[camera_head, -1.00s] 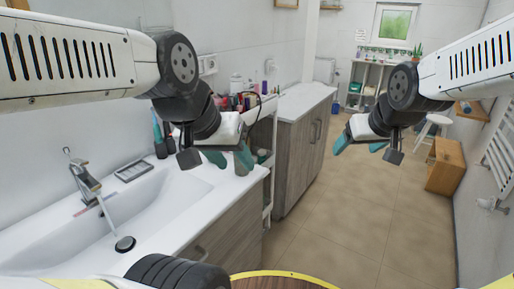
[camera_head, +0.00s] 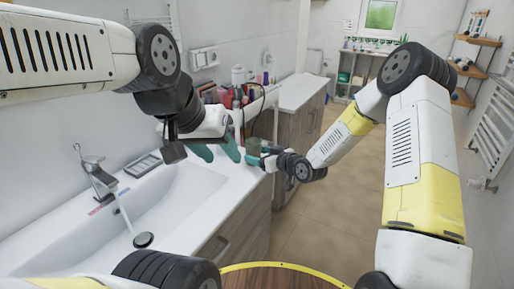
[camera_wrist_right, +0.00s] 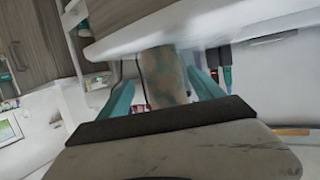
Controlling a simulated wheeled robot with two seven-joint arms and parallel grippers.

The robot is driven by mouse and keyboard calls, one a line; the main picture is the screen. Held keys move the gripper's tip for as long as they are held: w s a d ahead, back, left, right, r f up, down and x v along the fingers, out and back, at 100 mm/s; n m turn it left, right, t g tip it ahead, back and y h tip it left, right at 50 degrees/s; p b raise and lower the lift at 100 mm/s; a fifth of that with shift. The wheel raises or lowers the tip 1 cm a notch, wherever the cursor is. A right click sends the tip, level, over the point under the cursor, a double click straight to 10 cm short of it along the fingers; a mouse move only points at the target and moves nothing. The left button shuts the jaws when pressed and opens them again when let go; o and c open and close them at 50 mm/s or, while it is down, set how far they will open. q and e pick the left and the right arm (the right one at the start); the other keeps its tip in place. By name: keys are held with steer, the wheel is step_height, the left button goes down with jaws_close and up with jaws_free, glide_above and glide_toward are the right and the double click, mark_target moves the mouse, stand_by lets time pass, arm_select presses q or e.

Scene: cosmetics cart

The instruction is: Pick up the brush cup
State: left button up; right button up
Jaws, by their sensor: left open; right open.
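The brush cup appears to be the brownish, teal-blotched cylinder (camera_wrist_right: 163,75) in the right wrist view. It sits between the two teal fingers of my right gripper (camera_wrist_right: 160,90), which is open with gaps at both sides. In the head view a small greenish cup (camera_head: 253,146) shows at the cart, just beyond the right gripper (camera_head: 260,160); its lower part is hidden. I cannot make out brushes in it. My left gripper (camera_head: 218,152) is open and empty above the sink counter, left of the right gripper.
The white sink counter (camera_head: 205,195) with a running faucet (camera_head: 95,175) lies at left. The cart's upper shelf holds several bottles (camera_head: 235,97). A grey wooden cabinet (camera_head: 300,125) stands behind. The floor (camera_head: 335,215) at right is clear.

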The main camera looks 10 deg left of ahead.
mark_target(249, 153)
steer(key=x, duration=0.7)
steer(key=shift+s+a+f, duration=0.2)
steer(key=shift+s+f, duration=0.05)
steer(key=shift+s, duration=0.05)
steer(key=c, duration=1.5)
steer(key=shift+r, duration=0.15)
